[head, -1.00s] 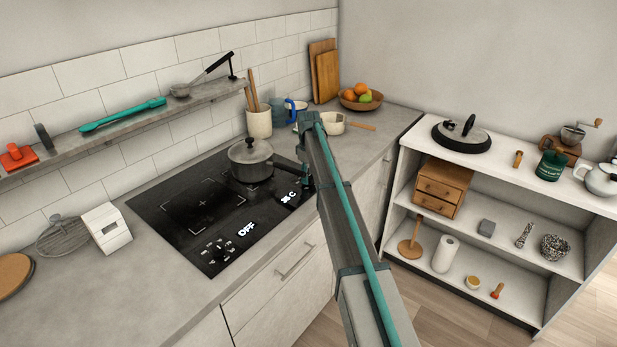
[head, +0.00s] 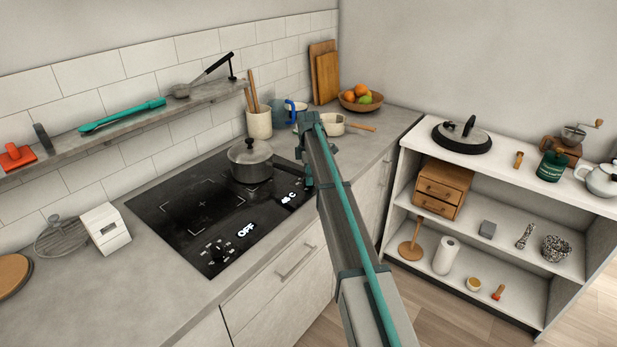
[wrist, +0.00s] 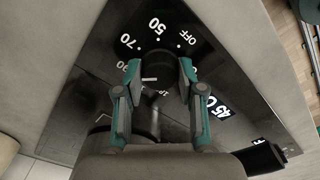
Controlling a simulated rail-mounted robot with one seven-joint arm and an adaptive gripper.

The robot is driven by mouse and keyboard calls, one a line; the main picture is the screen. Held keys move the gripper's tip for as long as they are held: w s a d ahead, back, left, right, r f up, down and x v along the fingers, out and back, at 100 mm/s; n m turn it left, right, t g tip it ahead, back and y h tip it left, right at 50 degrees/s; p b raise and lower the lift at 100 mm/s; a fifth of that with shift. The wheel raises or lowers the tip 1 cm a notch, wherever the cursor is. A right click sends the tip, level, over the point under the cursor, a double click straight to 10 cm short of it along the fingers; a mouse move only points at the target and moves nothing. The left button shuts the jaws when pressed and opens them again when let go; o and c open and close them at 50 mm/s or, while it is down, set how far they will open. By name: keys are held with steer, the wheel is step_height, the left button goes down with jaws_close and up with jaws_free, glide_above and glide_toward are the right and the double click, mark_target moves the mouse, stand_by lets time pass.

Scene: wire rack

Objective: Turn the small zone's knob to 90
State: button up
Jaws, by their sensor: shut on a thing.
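The small zone's dark knob (wrist: 152,88) sits between the two teal fingertips of my gripper (wrist: 160,68) in the wrist view, and the gripper is shut on it. A short white mark shows on the knob. Around it, the dial is printed with OFF, 50, 70 and a partly covered number that looks like 90. The lit display (wrist: 212,101) beside it seems to read 45 C. In the head view my arm hides the knob, and the display (head: 291,198) shows just left of the gripper.
A lidded pot (head: 250,160) stands on the hob (head: 170,220) close to my gripper. A second display reads OFF (head: 245,231) near the front controls. A white pan (head: 331,125), a utensil crock (head: 259,122) and mugs stand behind the arm.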

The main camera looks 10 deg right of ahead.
stand_by(0.5)
steer(key=o, duration=1.1)
steer(key=shift+o, duration=0.2)
steer(key=shift+r, duration=0.1)
step_height(320, 180, up, 12)
